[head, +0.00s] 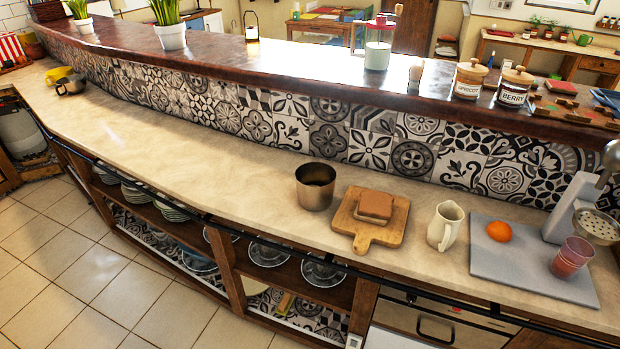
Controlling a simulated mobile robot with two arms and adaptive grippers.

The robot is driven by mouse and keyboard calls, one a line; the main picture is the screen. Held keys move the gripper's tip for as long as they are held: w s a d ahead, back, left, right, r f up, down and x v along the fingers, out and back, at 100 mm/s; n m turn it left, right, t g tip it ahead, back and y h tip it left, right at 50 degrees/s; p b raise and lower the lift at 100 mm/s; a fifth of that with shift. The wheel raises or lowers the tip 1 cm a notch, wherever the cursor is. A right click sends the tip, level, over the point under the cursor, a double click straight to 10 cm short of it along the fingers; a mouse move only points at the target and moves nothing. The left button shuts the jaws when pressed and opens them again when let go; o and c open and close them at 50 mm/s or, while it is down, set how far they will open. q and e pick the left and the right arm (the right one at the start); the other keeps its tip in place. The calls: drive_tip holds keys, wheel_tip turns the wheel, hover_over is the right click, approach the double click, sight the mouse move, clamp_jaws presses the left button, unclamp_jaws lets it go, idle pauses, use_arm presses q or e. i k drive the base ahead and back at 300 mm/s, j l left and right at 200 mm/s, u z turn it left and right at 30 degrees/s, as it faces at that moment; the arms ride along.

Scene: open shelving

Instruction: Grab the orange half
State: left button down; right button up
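The orange half (499,231) is a small bright orange round shape. It lies on a grey board (510,270) on the counter at the right of the head view. A white pitcher (445,226) stands to its left. A pinkish-red cup (572,258) stands on the board to its lower right. A grey press-like stand (572,208) with a perforated metal strainer (598,227) is to its right. Neither of my grippers shows in the head view.
A wooden cutting board (388,236) with a brown block (375,206) and a metal pot (316,186) stand left of the pitcher. A raised dark wooden ledge (330,75) with jars runs behind. Open shelves hold dishes below.

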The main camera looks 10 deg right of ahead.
sight(499, 231)
drive_tip(key=i+z, duration=0.1)
drive_tip(key=z, duration=1.75)
